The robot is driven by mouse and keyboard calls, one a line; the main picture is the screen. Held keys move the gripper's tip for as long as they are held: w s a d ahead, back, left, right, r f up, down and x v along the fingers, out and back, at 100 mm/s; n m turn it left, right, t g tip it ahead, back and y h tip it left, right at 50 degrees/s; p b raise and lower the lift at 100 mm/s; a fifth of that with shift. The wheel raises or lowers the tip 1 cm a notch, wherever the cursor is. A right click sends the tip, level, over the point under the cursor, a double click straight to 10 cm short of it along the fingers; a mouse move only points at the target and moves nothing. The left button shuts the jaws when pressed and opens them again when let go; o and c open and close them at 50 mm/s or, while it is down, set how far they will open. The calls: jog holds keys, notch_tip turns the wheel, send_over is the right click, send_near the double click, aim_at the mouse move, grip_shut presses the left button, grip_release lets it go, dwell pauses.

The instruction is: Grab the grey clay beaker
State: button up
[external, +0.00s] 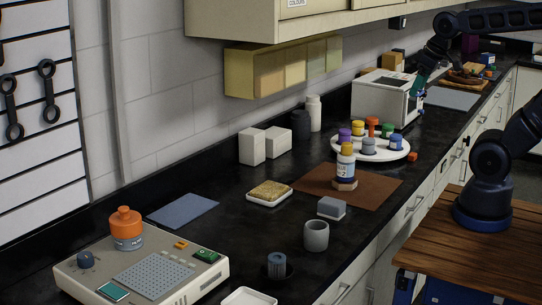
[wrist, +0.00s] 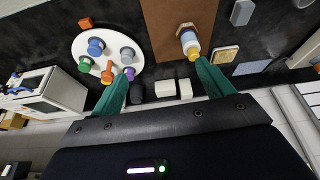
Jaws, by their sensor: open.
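The grey clay beaker (external: 316,235) stands upright on the black counter in the external view, near the front edge and in front of a small grey block (external: 331,208). In the wrist view a pale grey rounded shape (wrist: 303,3) is cut off at the top right edge; it may be the beaker. My gripper (external: 417,84) is far back along the counter, by the white boxy device and well away from the beaker. In the wrist view my gripper (wrist: 162,82) has its two green fingers wide apart, with nothing held between them.
A white round tray (external: 345,151) holds several coloured-topped containers. A bottle (external: 345,165) stands on a brown mat (external: 375,194). A dark holder (external: 277,270) with a grey-blue piece is left of the beaker. A sponge dish (external: 269,198) lies behind. The wall cabinet overhangs the back.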

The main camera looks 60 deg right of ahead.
jog(key=w+a+f+n+g, duration=0.1)
jog(key=w+a+n, duration=0.3)
jog(key=w+a, duration=0.45)
jog(key=n+g, duration=0.3)
jog(key=n, duration=0.8)
send_near(316, 236)
jog(key=w+d, duration=0.2)
jog(key=d, duration=0.1)
jog(key=shift+s+a+f, duration=0.1)
jog(key=shift+f, duration=2.45)
jog(key=shift+s+a+f, duration=0.1)
jog(key=shift+f, duration=2.5)
jog(key=c, duration=1.1)
jog(key=shift+c, duration=0.2)
jog(key=shift+w+r, duration=0.1)
jog(key=shift+r, duration=0.05)
